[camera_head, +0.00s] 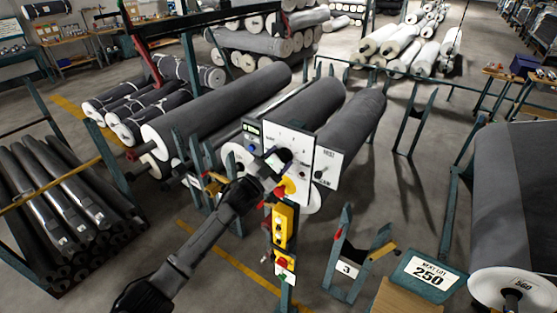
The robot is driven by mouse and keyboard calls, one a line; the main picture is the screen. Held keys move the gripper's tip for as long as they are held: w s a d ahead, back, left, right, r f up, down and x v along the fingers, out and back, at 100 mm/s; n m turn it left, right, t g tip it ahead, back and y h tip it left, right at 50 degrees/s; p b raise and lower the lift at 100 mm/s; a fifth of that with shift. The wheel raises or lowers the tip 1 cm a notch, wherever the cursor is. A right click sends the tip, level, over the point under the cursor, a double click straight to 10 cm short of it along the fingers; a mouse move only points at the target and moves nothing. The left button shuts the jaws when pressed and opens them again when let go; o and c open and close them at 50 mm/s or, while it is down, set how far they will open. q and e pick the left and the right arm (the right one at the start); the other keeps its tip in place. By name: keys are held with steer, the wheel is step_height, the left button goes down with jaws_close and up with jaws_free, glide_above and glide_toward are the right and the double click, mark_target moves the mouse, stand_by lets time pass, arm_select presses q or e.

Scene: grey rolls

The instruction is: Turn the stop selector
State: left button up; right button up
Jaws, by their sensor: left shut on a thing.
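A white control panel (299,141) stands upright in the middle of the head view, in front of the large grey rolls. My left arm comes in from the lower left and reaches up to this panel. My left gripper (284,160) is at the panel's face and shut on a small knob there, which I take to be the stop selector; the fingers hide most of it. The knob's pointer direction cannot be made out. A yellow part with red (287,186) sits just below the gripper. My right gripper is not in view.
A yellow box (284,222) on a post, with a lower button box (285,264), stands below the panel. A second white plate (327,170) adjoins it. Stand "3" (346,269) and a "NEXT LOT 250" sign (430,275) are to the right.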

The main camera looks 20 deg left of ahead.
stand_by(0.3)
arm_select(q)
steer(key=o, duration=0.9)
steer(key=b+v, duration=0.4)
steer(key=v, duration=0.9)
steer(key=shift+s+a+f, duration=0.15)
steer(key=shift+s, duration=0.2)
